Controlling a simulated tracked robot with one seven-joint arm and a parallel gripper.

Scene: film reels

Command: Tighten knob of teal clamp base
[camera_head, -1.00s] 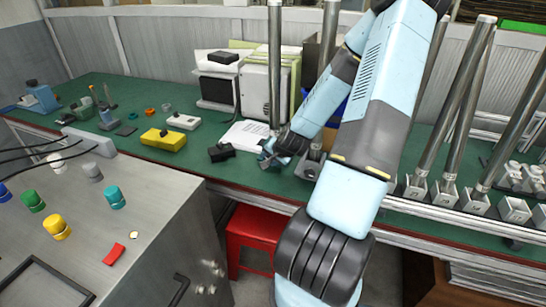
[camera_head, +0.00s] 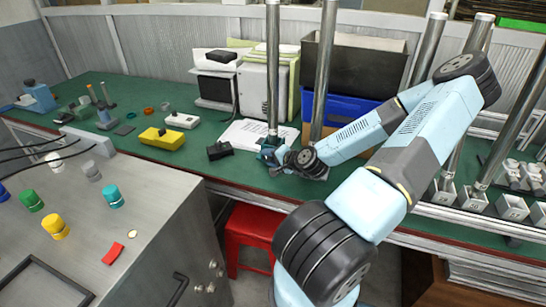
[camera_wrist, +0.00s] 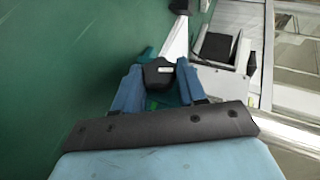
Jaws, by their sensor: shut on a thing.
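The teal clamp base (camera_head: 268,141) stands on the green workbench at the foot of an upright metal pole (camera_head: 272,70). It is mostly hidden by my gripper (camera_head: 276,156) in the head view. In the wrist view, my gripper (camera_wrist: 159,82) has its two blue fingers on either side of the black knob (camera_wrist: 158,72), shut on it. Bits of teal base (camera_wrist: 147,54) show behind and below the knob. How tight the knob is cannot be seen.
A second pole (camera_head: 323,80) stands close to the right of my wrist, with a blue bin (camera_head: 345,108) behind. A black box (camera_head: 220,151) and a yellow case (camera_head: 162,140) lie to the left. More clamp-based poles (camera_head: 455,110) stand at the right.

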